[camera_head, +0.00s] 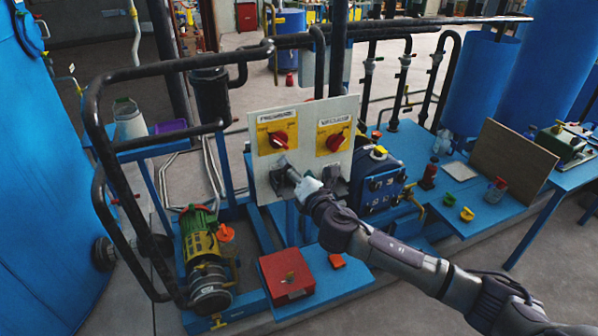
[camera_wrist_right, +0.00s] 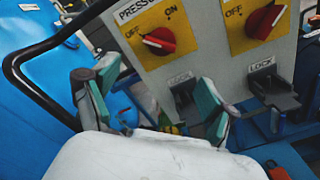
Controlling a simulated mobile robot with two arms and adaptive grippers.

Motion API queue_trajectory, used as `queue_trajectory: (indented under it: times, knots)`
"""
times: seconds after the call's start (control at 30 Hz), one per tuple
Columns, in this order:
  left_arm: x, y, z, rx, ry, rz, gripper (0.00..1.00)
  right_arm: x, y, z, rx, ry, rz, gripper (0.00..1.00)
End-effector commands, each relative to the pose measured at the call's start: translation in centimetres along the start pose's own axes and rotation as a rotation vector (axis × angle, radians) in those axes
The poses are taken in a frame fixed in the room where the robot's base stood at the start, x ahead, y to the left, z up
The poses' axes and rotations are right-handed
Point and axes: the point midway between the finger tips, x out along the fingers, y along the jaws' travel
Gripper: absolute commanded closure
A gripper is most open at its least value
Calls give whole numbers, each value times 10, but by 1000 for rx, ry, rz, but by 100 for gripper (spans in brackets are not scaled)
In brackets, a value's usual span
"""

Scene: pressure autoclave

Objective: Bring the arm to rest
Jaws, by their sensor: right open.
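My right gripper (camera_head: 283,170) is in front of the lower part of a pale control panel (camera_head: 262,108), below its red knobs. In the right wrist view its two teal-padded fingers (camera_wrist_right: 150,100) are spread apart with nothing between them. The left red knob (camera_head: 280,140) sits on a yellow plate marked PRESSURE, and the right red knob (camera_head: 335,142) sits on a second yellow plate. Dark lock brackets (camera_wrist_right: 272,90) show below the knobs. Whether a finger touches the panel or a bracket cannot be told. My left gripper is not in view.
A black pipe frame (camera_head: 110,180) stands left of the panel. A green and yellow pump (camera_head: 199,240) is at lower left. A blue table (camera_head: 480,205) with bottles and a brown board (camera_head: 517,160) is at right.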

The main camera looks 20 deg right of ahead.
Motion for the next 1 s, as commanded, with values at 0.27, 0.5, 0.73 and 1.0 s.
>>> queue_trajectory:
  times: [0.27, 0.5, 0.73, 1.0]
  knots:
    - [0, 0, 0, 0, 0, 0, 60, -12, 0, 0, 0, -1, -1, 15]
    - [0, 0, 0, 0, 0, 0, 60, -11, 0, 0, 0, -1, 0, 15]
    - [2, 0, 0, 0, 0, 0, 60, -10, -22, -15, 52, 21, -42, 15]
    - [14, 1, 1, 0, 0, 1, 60, -34, -167, -120, 445, 125, -353, 15]
